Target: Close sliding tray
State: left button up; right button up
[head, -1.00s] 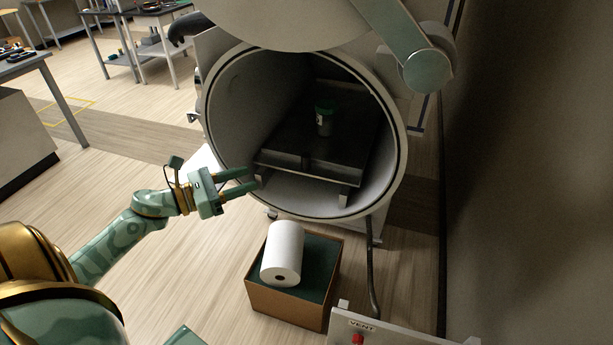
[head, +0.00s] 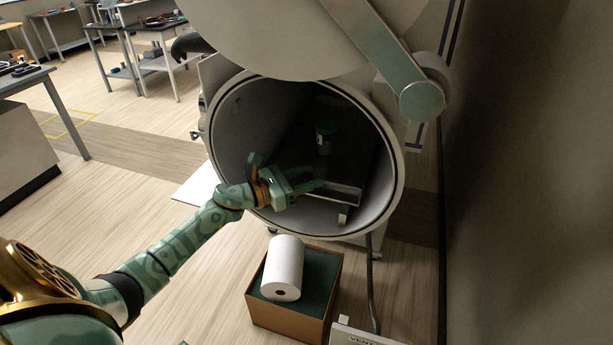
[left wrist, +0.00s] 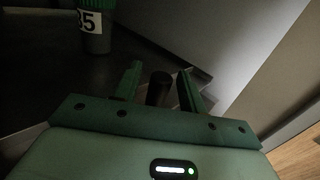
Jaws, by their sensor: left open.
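The sliding tray (head: 344,190) is a dark flat plate with a pale front edge, inside the round port (head: 401,170). A small jar with a green lid (head: 325,138) stands upright on it; the jar also shows in the left wrist view (left wrist: 94,38), with a label reading 35. My left gripper (head: 316,184) is open at the tray's front, inside the port mouth, and hides part of the front edge. In the left wrist view a dark upright post (left wrist: 160,89) stands between its open fingers (left wrist: 159,80). I cannot tell whether they touch it. My right gripper is out of view.
A brown box (head: 290,322) with a white roll (head: 283,268) on top stands on the floor below the port. The round door and its hinge arm (head: 385,55) hang above the opening. A wall rises at the right.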

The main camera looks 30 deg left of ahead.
pick_arm(q)
grip_shut()
jog(key=shift+s+d+f+b, duration=0.15)
jog(key=shift+s+b, duration=0.2)
jog(key=shift+s, duration=0.1)
jog(key=shift+s+r, duration=0.2)
grip_release()
jog(key=shift+w, duration=0.1)
jog(key=b+v, duration=0.2)
jog(key=v, duration=1.4)
jog(key=shift+f, duration=0.1)
